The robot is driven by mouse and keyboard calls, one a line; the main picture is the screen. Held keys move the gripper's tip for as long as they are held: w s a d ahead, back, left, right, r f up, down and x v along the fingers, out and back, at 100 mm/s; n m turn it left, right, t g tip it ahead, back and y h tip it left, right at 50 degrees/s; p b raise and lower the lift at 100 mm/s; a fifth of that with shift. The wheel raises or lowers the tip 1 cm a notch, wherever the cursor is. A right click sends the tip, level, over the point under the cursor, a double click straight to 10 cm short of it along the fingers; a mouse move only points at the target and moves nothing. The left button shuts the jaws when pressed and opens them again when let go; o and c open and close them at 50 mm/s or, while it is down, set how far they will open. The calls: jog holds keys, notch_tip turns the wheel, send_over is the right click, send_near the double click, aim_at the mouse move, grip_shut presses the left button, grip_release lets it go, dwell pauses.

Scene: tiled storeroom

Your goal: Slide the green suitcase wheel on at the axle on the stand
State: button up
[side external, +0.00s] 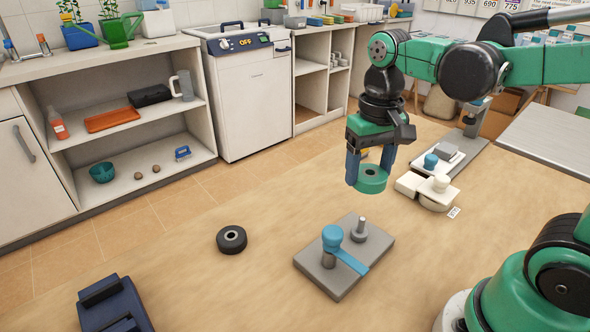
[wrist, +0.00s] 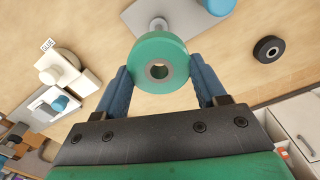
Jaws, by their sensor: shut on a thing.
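The green suitcase wheel (side external: 371,181) is a thick disc with a dark centre hole. My gripper (side external: 370,172) is shut on it and holds it flat above the table. In the wrist view the green wheel (wrist: 160,62) sits between the two blue fingers of my gripper (wrist: 160,75), its hole facing the camera. The stand (side external: 331,284) is a grey plate on the table, with an upright metal axle (side external: 361,230) and a blue-capped post (side external: 332,240) with a blue arm. The wheel is above and behind the axle in the side view, apart from it. The axle (wrist: 158,25) shows just beyond the wheel in the wrist view.
A black wheel (side external: 231,239) lies on the table left of the stand. A dark blue holder (side external: 115,306) is at the front left. Cream and grey fixtures (side external: 436,191) stand at the right. The table between the black wheel and the stand is clear.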

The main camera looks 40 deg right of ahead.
aim_at(362, 217)
jog(key=shift+s+f, duration=0.15)
jog(key=shift+f, duration=2.85)
jog(key=shift+f, duration=2.1)
jog(key=o, duration=1.3)
jog(key=shift+r, duration=2.75)
